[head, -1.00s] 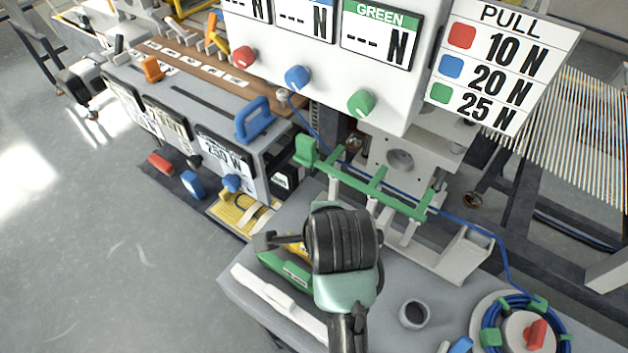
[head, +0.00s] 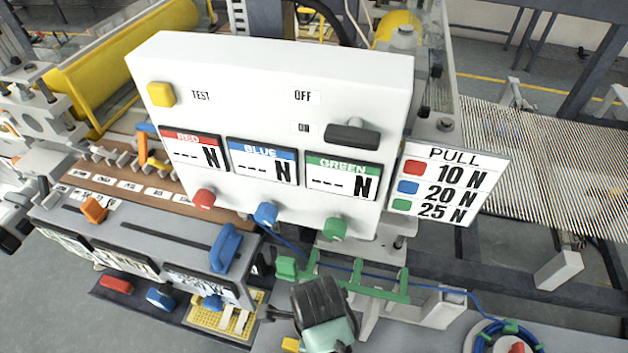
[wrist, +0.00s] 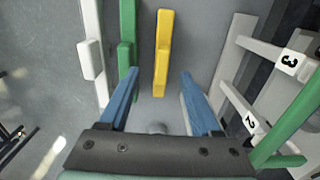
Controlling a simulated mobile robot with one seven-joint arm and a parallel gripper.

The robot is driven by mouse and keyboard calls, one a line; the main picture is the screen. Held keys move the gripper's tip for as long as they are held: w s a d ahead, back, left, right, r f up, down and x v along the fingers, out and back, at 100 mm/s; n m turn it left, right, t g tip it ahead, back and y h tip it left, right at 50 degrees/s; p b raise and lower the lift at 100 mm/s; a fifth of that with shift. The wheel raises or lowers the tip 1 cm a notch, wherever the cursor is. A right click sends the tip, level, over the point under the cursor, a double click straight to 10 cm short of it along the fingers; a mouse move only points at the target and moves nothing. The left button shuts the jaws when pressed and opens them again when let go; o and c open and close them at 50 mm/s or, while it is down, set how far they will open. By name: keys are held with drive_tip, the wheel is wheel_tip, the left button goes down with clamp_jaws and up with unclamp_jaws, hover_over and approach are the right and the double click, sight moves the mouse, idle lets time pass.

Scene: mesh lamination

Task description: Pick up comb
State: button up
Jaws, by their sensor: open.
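In the wrist view, three long bars lie side by side on the grey table: a white one (wrist: 92,55), a green one (wrist: 127,40) and a yellow one (wrist: 162,60). Each seems to have a raised tab or side piece. No teeth are clear, so I cannot tell which is the comb. My gripper (wrist: 158,78) is open, its two blue fingers apart and pointing at the yellow bar, with nothing held between them. In the head view, my wrist hides most of the bars; only a bit of yellow (head: 290,344) shows at the lower edge.
A green rail (head: 375,293) on a stand is close to my wrist; its white pegs numbered 2 and 3 (wrist: 291,63) are right of my fingers. The white control box (head: 270,120) stands behind. A blue cable coil (head: 490,337) is at lower right.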

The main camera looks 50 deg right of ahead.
wheel_tip(320, 180, down, 3)
drive_tip(key=shift+w+f, duration=0.15)
drive_tip(key=shift+f, duration=0.5)
drive_tip(key=shift+s+d+f+p, duration=0.1)
drive_tip(key=shift+f+p, duration=0.2)
drive_tip(key=shift+f, duration=0.8)
drive_tip(key=shift+s+d+f+p, duration=0.1)
drive_tip(key=shift+f+p, duration=0.15)
drive_tip(key=shift+f, duration=0.85)
clamp_jaws()
